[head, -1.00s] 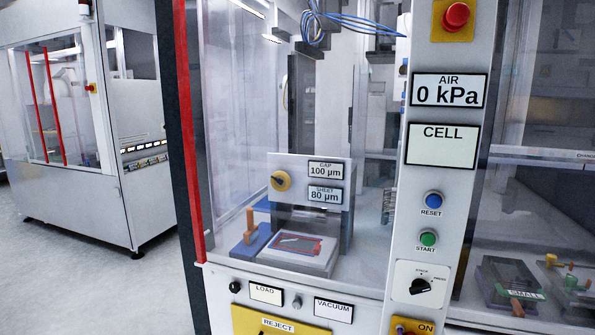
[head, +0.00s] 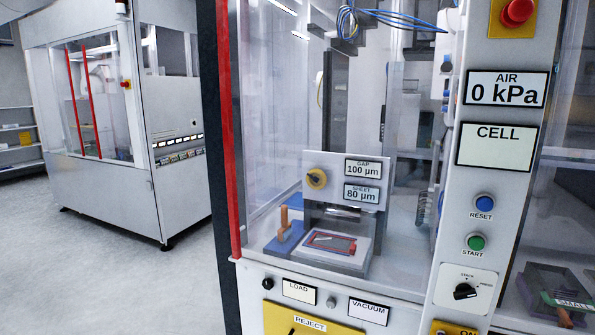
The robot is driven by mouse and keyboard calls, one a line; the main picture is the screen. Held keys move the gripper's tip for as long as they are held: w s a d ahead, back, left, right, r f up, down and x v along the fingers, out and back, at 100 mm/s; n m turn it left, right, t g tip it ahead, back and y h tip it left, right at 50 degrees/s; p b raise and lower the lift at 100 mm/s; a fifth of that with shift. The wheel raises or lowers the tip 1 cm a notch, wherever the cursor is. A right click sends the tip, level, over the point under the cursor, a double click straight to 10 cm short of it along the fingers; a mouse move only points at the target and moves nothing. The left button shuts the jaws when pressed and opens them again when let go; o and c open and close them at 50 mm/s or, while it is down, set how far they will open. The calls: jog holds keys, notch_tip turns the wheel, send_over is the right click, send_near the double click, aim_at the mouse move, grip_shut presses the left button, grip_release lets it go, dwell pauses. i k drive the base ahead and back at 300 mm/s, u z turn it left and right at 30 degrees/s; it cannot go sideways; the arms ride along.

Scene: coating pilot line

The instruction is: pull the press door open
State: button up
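No part of my gripper shows in the head view. The cell's front has clear panels, with a bay on each side of a grey control column (head: 482,205). The left bay's clear panel (head: 275,110) has a red strip (head: 228,130) along its left edge. The right bay's clear panel (head: 570,110) is cut off by the picture's right edge. I cannot tell which panel is the press door, or whether either stands open. No door handle is clear to me.
The column carries a red stop button (head: 518,11) and a selector (head: 465,291). Another enclosed machine (head: 110,120) stands at the left. Grey floor (head: 95,280) is clear between them.

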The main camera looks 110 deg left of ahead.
aim_at(221, 6)
jog(key=k, duration=2.85)
jog(key=u, duration=1.75)
jog(key=i, duration=1)
